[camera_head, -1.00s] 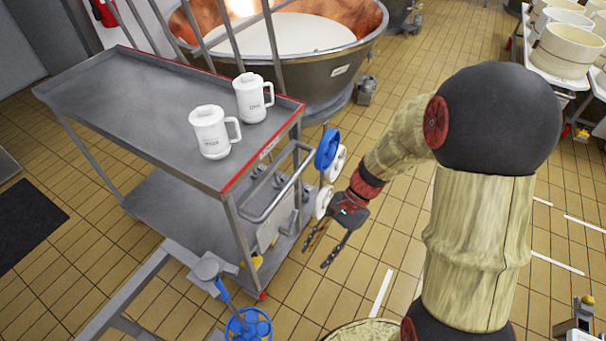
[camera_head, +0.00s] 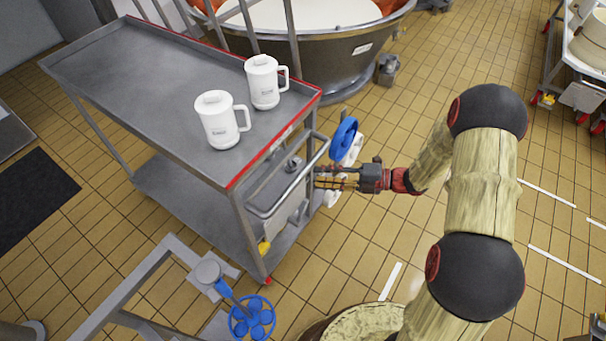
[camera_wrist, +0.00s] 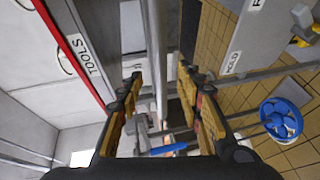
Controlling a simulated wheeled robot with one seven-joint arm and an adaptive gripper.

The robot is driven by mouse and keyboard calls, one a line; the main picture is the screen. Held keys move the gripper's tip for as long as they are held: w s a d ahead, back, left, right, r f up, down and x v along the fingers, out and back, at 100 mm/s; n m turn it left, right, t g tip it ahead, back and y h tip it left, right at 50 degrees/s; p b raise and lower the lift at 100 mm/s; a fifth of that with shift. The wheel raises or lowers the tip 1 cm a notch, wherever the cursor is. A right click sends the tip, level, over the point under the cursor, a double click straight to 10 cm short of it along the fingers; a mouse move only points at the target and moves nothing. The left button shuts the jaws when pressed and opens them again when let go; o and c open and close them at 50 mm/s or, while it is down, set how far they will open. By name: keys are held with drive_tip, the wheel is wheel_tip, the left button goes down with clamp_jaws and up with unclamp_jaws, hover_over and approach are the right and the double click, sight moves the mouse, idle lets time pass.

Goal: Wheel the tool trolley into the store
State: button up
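The tool trolley (camera_head: 150,90) is a grey steel cart with a red-edged top and a lower shelf. It stands left of my arm in the head view. Its push handle (camera_head: 291,189) is a bent metal bar on the near right end. In the wrist view the end carries a label, TOOLS (camera_wrist: 86,55). My gripper (camera_head: 318,181) is at the handle, pointing left. In the wrist view my gripper (camera_wrist: 158,82) is open, with the handle bar (camera_wrist: 154,50) running between its fingers. I cannot tell whether either finger touches the bar. No store is identifiable.
Two white mugs (camera_head: 222,120) (camera_head: 264,82) stand on the trolley top. A blue handwheel (camera_head: 252,318) on grey pipework is at the near left. A rack of pale tubs (camera_head: 590,45) stands far right. Tiled floor between is mostly clear.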

sight(305, 176)
drive_tip(key=b+x, duration=0.2)
drive_tip(key=x, duration=0.5)
drive_tip(key=shift+a+f, duration=0.1)
drive_tip(key=shift+a, duration=0.1)
drive_tip(key=shift+c, duration=0.4)
drive_tip(key=c, duration=0.7)
clamp_jaws()
